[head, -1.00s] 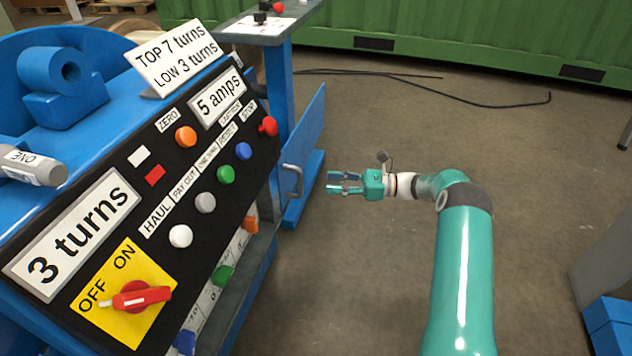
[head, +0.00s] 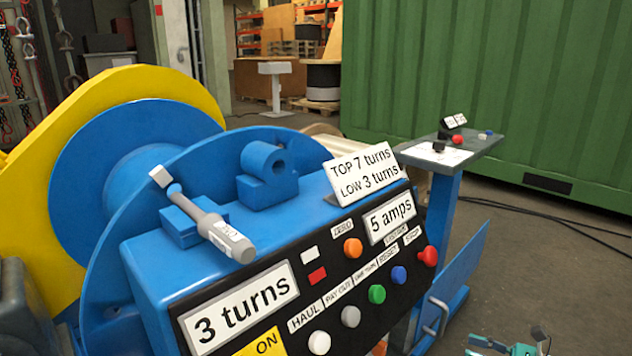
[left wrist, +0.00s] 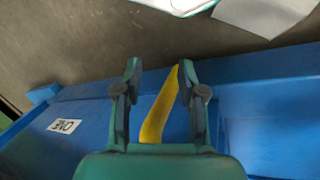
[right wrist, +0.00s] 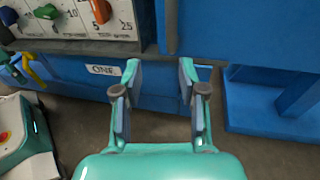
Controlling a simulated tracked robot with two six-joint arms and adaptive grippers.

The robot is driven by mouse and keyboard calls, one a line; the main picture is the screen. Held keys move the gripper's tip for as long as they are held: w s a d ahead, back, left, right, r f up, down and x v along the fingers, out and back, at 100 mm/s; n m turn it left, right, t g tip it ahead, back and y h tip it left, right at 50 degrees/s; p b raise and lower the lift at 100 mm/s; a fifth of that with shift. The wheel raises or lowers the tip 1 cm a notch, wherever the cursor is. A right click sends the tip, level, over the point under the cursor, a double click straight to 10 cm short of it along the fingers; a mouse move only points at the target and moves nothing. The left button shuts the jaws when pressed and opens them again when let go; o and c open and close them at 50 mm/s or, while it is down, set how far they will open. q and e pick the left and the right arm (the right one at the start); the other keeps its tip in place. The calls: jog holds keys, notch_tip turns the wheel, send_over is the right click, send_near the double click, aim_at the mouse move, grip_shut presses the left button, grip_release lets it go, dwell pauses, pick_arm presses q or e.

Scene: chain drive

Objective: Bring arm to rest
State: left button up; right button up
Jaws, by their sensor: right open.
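My right gripper (head: 476,346) is at the bottom right edge of the head view, beside the blue console. In the right wrist view its two fingers (right wrist: 158,72) are apart with nothing between them, facing a blue panel labelled ONE (right wrist: 103,70). My left gripper is outside the head view. In the left wrist view its fingers (left wrist: 158,72) stand apart on either side of a yellow strip (left wrist: 160,108), with a gap beside the strip. Whether the strip touches a finger is unclear.
The control console (head: 290,262) has buttons and a "3 turns" display (head: 240,304). A grey-handled tool (head: 205,222) lies on top. A small stand (head: 470,150) is behind it, before a green container (head: 480,70).

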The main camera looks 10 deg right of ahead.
jog(key=s+a+f+n+g+h, duration=0.2)
jog(key=s+a+f+n+g, duration=0.15)
jog(key=a+f, duration=0.5)
jog(key=s+a+f+n+g+h, duration=0.1)
jog(key=s+a+f+n+g, duration=0.15)
jog(key=a+f+g, duration=0.45)
jog(key=s+a+f+n+h, duration=0.3)
jog(key=s+a+n, duration=0.5)
jog(key=s+n, duration=0.1)
jog(key=s+a+f+n+h, duration=0.3)
jog(key=s+a+n, duration=0.6)
notch_tip(320, 180, up, 38)
jog(key=p, duration=3.7)
jog(key=shift+s+a, duration=0.2)
jog(key=shift+s, duration=0.1)
jog(key=shift+f, duration=0.15)
